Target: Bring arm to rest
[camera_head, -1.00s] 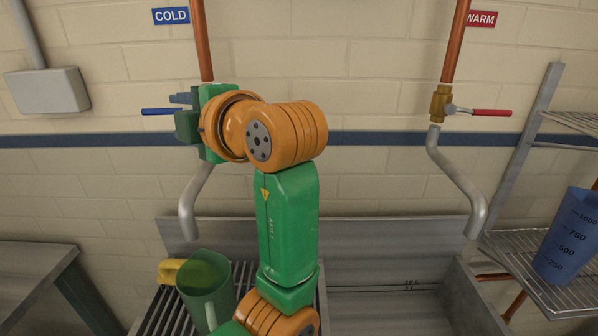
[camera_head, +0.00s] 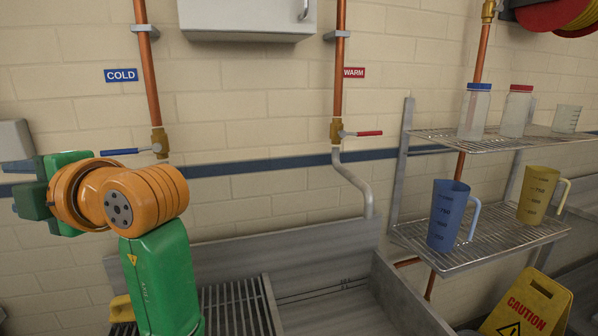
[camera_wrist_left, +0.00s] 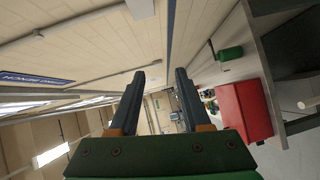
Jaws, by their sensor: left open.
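My left arm rises from the bottom left of the head view, with a green link and orange joints. Its left gripper (camera_head: 22,183) is at the left edge, pointing left and apart from the wall fittings. In the left wrist view the gripper's two dark fingers (camera_wrist_left: 160,78) are spread apart with nothing between them. My right gripper is in neither view.
A sink (camera_head: 300,262) with a slatted rack (camera_head: 240,303) lies below the cold valve (camera_head: 160,143) and warm valve (camera_head: 337,131). A shelf holds a blue jug (camera_head: 446,216) and a yellow jug (camera_head: 538,195). A caution sign (camera_head: 528,306) stands at lower right.

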